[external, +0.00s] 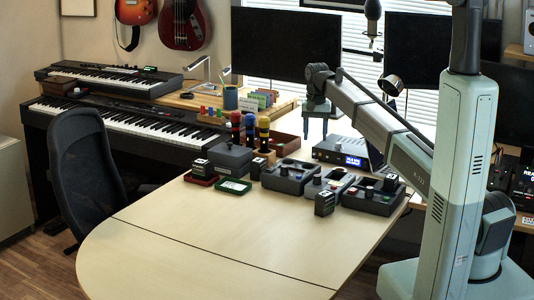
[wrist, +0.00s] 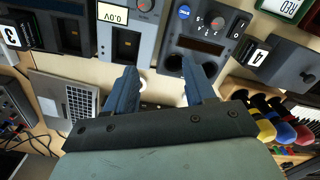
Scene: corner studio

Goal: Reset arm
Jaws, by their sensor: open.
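My gripper (external: 317,128) hangs from my raised arm above the back of the desk, near the device with the blue display. In the wrist view my gripper (wrist: 160,84) shows two blue fingers spread apart with nothing between them. The fingers point towards a row of grey modules, and the gripper touches none of them visibly. My arm reaches in from the right side of the external view, its forearm sloping up to the wrist.
Dark modules (external: 289,177) line the desk (external: 200,232), with a numbered black block (external: 325,204) in front. Tools with coloured handles (external: 264,133) stand upright behind a grey box (external: 229,159). A display device (external: 347,150), monitor (external: 285,42) and microphone (external: 373,12) are near my arm. The desk's front is clear.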

